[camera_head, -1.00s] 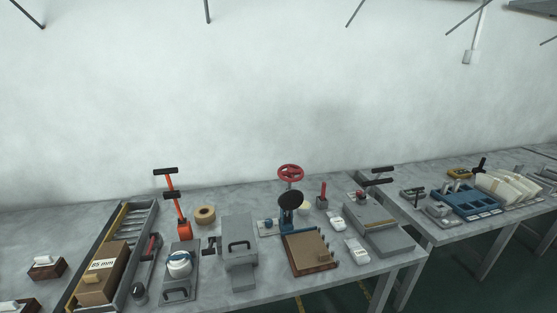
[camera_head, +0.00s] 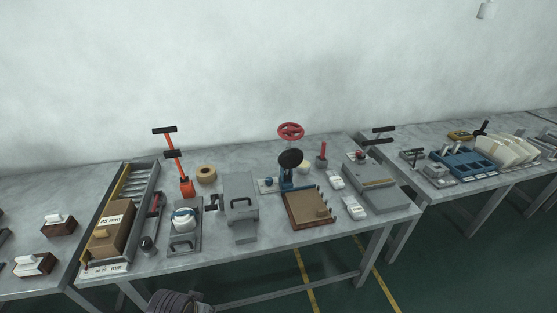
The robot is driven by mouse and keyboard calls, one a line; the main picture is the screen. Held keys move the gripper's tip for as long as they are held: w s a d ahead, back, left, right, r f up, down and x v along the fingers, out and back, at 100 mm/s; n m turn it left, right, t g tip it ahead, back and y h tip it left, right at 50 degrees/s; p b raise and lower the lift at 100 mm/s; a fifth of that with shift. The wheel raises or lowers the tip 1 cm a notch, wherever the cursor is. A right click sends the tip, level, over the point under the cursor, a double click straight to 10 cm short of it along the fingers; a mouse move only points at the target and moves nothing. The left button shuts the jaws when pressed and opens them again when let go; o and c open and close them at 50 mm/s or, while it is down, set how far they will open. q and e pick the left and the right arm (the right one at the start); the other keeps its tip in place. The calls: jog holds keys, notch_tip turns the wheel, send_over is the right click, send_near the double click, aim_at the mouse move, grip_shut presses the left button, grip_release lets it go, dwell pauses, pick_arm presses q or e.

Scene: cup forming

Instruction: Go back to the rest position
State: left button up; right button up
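Neither of my grippers shows clearly in the head view. A dark ribbed part (camera_head: 178,303), which may be part of my own arm, shows at the bottom edge, left of centre; no fingertips can be made out. The grey workbench (camera_head: 270,237) carries a press with a red handwheel (camera_head: 291,131), a grey box with a handle (camera_head: 240,205), a wooden board (camera_head: 308,208) and a white round piece on a grey plate (camera_head: 184,219). No gripper touches any of them.
A brown box marked 85 mm (camera_head: 111,230) stands in a tray at the left. An orange jack-like tool (camera_head: 185,186) and a tape roll (camera_head: 206,173) stand behind. A second bench (camera_head: 480,185) at the right holds a blue tray (camera_head: 463,165). Green floor lies in front.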

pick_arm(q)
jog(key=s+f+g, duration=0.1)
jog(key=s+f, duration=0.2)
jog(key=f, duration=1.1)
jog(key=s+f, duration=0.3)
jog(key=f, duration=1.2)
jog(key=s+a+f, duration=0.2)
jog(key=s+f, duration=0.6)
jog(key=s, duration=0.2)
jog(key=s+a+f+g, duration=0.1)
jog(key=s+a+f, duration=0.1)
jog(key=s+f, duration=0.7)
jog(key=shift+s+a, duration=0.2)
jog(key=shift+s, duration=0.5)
